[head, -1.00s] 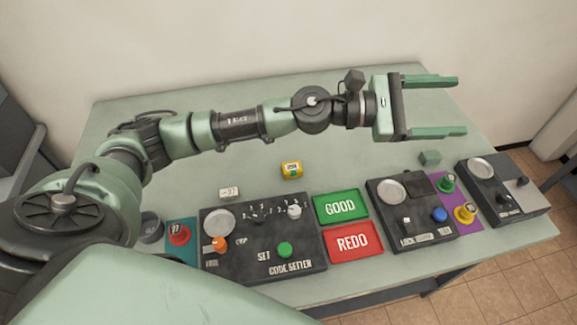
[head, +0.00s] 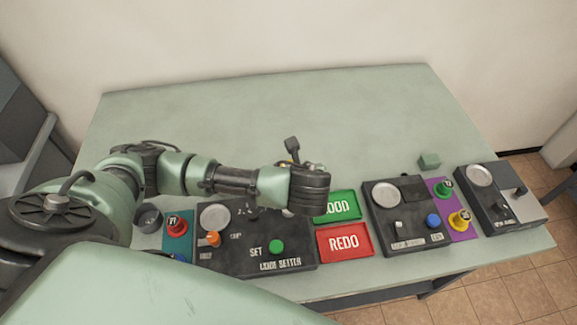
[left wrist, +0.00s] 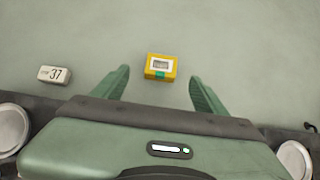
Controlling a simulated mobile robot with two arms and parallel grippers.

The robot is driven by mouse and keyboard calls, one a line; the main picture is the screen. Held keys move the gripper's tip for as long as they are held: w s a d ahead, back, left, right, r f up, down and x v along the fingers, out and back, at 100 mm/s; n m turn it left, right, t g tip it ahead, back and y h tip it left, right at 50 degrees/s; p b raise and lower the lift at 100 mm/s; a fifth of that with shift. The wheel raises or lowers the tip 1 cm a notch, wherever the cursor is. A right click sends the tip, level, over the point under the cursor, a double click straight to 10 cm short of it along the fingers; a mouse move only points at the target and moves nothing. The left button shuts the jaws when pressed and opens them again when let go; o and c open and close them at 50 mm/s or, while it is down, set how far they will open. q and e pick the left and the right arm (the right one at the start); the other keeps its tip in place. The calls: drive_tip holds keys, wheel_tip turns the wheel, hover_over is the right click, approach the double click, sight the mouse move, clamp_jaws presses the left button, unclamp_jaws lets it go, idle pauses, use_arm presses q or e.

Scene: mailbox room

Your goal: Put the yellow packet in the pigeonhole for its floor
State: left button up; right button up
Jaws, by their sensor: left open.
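The yellow packet (left wrist: 153,74) lies on the green table, with a grey-white printed label and a small green patch. In the left wrist view it sits ahead of and between the fingertips of my left gripper (left wrist: 162,84), apart from both fingers. The gripper is open and empty and points down at the table. In the head view my wrist hides the fingers and most or all of the packet. No pigeonholes are in view. My right gripper is not in view.
A white "37" tag (left wrist: 55,75) lies left of the packet. Along the front stand a code-setter box (head: 229,256), a green GOOD tray (head: 347,204), a red REDO tray (head: 345,243) and two more dark boxes (head: 407,240) (head: 515,222). The table's back is clear.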

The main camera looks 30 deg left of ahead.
sight(290, 164)
use_arm(q)
drive_tip(key=x, duration=0.7)
drive_tip(key=shift+w+a+f, duration=0.1)
drive_tip(key=shift+w, duration=0.15)
clamp_jaws()
